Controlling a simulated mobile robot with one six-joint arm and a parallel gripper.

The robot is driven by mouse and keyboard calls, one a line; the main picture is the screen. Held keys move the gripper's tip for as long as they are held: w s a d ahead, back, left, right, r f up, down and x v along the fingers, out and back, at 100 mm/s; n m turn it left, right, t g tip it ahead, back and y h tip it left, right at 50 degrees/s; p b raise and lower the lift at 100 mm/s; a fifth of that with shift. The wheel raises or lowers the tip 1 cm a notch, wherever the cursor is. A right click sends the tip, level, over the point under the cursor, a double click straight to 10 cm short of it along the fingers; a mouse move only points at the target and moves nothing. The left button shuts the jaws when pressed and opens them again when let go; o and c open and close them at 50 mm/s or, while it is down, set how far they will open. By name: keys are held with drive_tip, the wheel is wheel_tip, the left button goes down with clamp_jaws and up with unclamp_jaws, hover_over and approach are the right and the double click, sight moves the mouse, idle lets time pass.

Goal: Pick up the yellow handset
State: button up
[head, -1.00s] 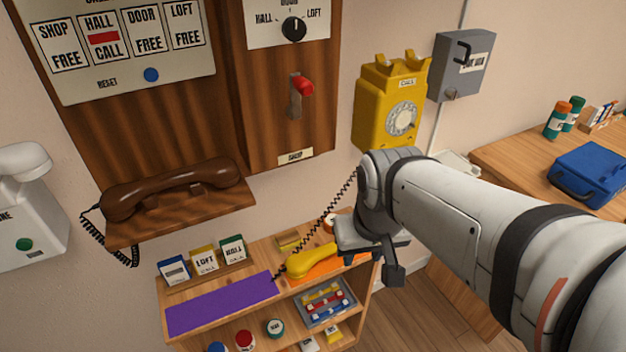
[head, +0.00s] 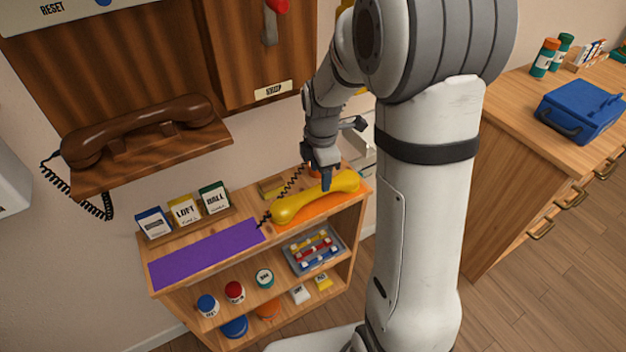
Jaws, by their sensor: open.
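The yellow handset (head: 295,206) lies on an orange mat (head: 323,212) at the right part of the low shelf's top, with a black coiled cord (head: 287,188) running up from its left end. My gripper (head: 326,184) points down over the right half of the handset. One fingertip shows in front of the handset's grip; the other finger is hidden, so I cannot tell whether the jaws straddle it. My gripper is open. The yellow wall phone is almost fully hidden behind my arm.
A purple mat (head: 205,257) lies on the shelf top (head: 140,243) at the left, with label cards (head: 184,211) behind it. A brown handset (head: 140,130) rests on a wooden ledge above. A side table with a blue case (head: 580,108) stands at the right.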

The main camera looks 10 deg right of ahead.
sight(317, 188)
drive_tip(key=f+n, duration=0.1)
drive_tip(key=w+f+n, duration=0.1)
drive_tip(key=f, duration=0.1)
drive_tip(key=shift+w+f, duration=0.2)
drive_tip(key=f, duration=0.7)
drive_tip(key=shift+w+a+b, duration=0.1)
drive_tip(key=shift+w+b, duration=0.2)
drive_tip(key=shift+w, duration=0.1)
drive_tip(key=shift+r, duration=0.1)
clamp_jaws()
